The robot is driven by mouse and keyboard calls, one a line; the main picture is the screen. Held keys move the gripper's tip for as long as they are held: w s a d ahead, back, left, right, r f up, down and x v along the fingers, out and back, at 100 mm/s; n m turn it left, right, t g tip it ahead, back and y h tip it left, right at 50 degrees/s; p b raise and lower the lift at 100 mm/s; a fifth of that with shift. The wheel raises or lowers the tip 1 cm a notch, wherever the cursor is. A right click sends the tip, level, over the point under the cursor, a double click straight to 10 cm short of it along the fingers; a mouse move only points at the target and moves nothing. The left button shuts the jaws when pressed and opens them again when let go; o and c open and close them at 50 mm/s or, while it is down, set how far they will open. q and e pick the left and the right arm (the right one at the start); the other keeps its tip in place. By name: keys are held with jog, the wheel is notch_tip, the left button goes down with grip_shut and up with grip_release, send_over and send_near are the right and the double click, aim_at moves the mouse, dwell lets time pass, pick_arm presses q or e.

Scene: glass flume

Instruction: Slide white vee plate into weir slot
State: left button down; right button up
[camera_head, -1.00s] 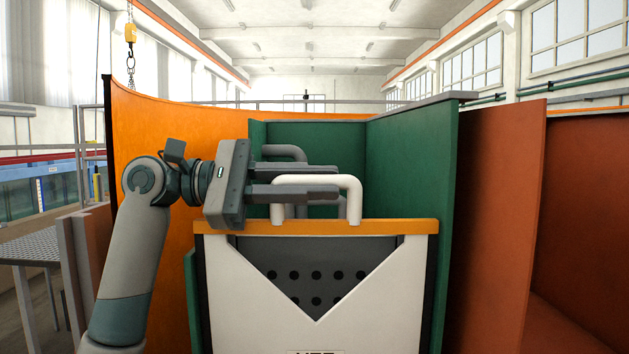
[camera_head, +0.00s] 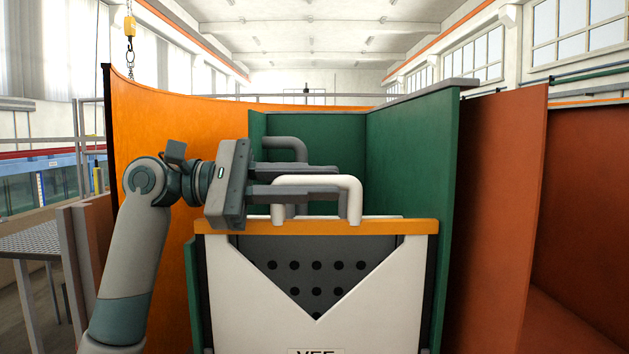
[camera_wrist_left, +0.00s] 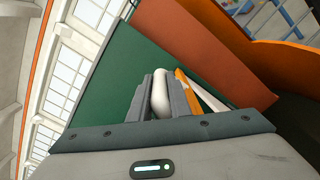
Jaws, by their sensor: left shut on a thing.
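The white vee plate (camera_head: 245,310) stands upright, facing me, with an orange top edge (camera_head: 400,227) and a V notch. My left gripper (camera_head: 335,182) is shut on its white handle (camera_head: 354,205). In the left wrist view the handle (camera_wrist_left: 160,93) sits between the fingers of my left gripper (camera_wrist_left: 160,90). A dark perforated panel (camera_head: 316,268) shows through the notch. Green walls (camera_head: 410,145) stand behind and to the right of the plate. The weir slot and the plate's lower edge are hidden. My right gripper is out of view.
A grey handle (camera_head: 285,143) rises behind my left gripper. A curved orange wall (camera_head: 150,120) is on the left and a rust-red panel (camera_head: 500,200) on the right. A grey grated platform (camera_head: 35,243) stands at the far left.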

pick_arm(q)
jog(key=shift+w+f+b, duration=0.15)
jog(key=shift+f+b, duration=0.2)
jog(key=shift+f, duration=0.55)
jog(key=shift+f+b, duration=0.55)
jog(key=shift+f, duration=0.65)
dwell(0.3)
jog(key=c, duration=1.6)
grip_release()
jog(key=shift+o, duration=0.2)
jog(key=shift+f, duration=0.2)
jog(key=shift+r+p, duration=0.55)
jog(key=shift+r, duration=0.1)
notch_tip(320, 180, up, 4)
jog(key=p, duration=0.3)
jog(key=shift+f, duration=0.1)
jog(key=s+d+r+p, duration=0.6)
jog(key=d+p, duration=0.1)
jog(key=d, duration=0.3)
